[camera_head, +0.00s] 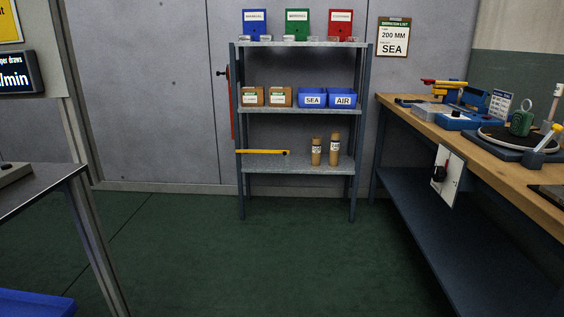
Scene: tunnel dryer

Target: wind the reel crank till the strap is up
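I cannot pick out the reel, its crank or the strap for certain. A white plate with a black knob or small crank (439,173) hangs on the front edge of the wooden workbench (468,150) at right. A red part (228,72) shows at the wall just left of the shelf, partly hidden by the shelf post. A blue device with a red and yellow top (443,83) stands at the back of the workbench. No strap is clearly visible. Neither of my grippers is in this view.
A metal shelf unit (300,110) with bins and cylinders stands against the grey wall. A round black turntable (510,140) sits on the workbench. A grey table (40,190) is at left, with a blue crate (35,303) below. The green floor (240,260) between is clear.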

